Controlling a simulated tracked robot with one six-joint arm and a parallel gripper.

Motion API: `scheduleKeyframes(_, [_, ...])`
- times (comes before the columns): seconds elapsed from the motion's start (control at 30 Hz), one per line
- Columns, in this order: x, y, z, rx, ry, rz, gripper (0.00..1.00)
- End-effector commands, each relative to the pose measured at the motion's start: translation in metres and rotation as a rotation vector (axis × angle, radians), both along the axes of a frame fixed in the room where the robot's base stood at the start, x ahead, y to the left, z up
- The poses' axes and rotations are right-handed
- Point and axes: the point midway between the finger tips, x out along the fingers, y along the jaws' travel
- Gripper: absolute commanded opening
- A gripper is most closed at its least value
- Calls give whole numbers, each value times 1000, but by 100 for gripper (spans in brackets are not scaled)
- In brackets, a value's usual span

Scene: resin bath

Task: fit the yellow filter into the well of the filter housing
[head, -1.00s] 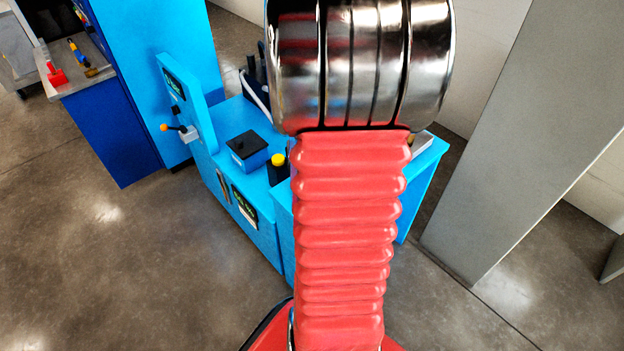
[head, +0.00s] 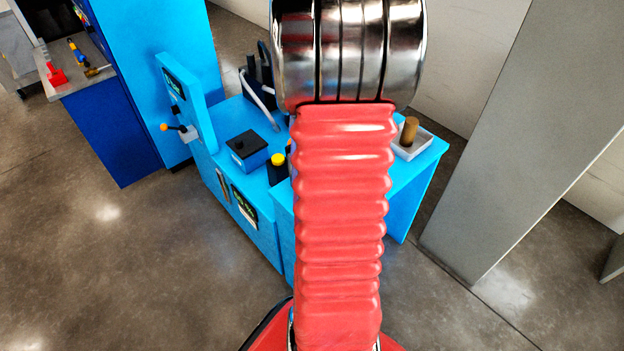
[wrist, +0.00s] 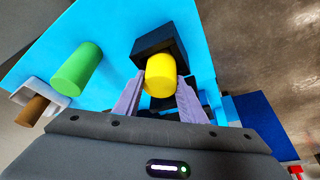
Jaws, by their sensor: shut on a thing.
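In the wrist view, the yellow filter (wrist: 160,76) is a short cylinder held between the two pale purple-grey fingers of my gripper (wrist: 160,92). Just beyond it is a black block (wrist: 150,45) on the bright blue worktop, which looks like the filter housing. The filter overlaps the block's near edge in the picture. I cannot tell the gap between them, and the well's opening is not clearly visible.
A green cylinder (wrist: 75,68) stands beside the block. A brown cylinder (head: 409,130) stands in a white tray (head: 424,140) at the worktop's right.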

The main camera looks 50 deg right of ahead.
Motion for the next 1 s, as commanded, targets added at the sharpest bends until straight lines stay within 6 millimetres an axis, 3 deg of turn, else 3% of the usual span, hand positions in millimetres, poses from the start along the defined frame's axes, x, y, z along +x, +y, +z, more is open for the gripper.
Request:
scheduleKeyframes(0.2, [0,0,-2,0,0,0,0])
scheduleKeyframes(0.23, [0,0,-2,0,0,0,39])
scheduleKeyframes(0.47, [0,0,-2,0,0,0,55])
scheduleKeyframes(1.0, [-2,2,10,-2,-2,0,56])
